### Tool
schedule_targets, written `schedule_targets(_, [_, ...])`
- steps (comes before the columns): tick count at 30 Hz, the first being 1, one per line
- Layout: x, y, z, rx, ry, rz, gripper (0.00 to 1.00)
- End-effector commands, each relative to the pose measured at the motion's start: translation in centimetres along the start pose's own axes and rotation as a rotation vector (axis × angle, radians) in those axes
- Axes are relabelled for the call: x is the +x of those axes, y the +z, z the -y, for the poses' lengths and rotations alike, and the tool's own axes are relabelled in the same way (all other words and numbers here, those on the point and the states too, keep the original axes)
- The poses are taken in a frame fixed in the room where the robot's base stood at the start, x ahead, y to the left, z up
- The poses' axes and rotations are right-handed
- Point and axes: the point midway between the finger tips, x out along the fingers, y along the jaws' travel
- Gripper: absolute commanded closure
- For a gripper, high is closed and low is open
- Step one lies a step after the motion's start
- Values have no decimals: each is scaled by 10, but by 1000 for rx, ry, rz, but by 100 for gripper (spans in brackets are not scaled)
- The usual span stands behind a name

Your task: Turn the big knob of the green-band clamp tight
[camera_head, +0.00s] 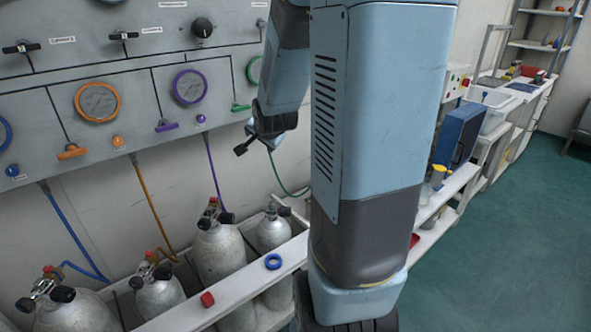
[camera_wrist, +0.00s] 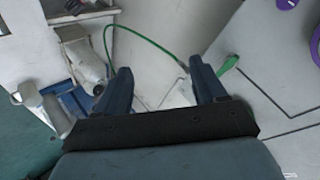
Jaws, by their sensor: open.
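My gripper (camera_head: 257,149) hangs in front of the wall panel, below the purple and green gauges. It is open and empty. In the wrist view its two dark fingers (camera_wrist: 160,75) are spread, with pale wall between them. The green hose (camera_head: 280,180) drops from the panel and passes behind my arm. In the wrist view the green hose (camera_wrist: 150,40) arches beyond the fingers toward a grey cylinder (camera_wrist: 82,58) at upper left. A small grey cylinder (camera_head: 273,232) with a black knob (camera_head: 284,211) stands near the hose. I cannot make out a green band on any clamp.
Several grey cylinders, one of them large (camera_head: 219,252), stand in a white rack (camera_head: 232,287). Blue, orange and purple hoses cross the wall. Green floor (camera_head: 480,240) at right is clear.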

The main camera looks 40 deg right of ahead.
Motion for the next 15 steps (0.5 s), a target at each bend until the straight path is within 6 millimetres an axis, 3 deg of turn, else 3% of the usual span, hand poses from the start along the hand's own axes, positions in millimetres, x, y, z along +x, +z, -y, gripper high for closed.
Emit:
schedule_targets(1, [16, -5, -9, 62, -6, -13, 30])
schedule_targets(6, [59, -20, -32, 286, -69, -71, 30])
schedule_targets(15, [117, -45, -85, 711, -217, -163, 30])
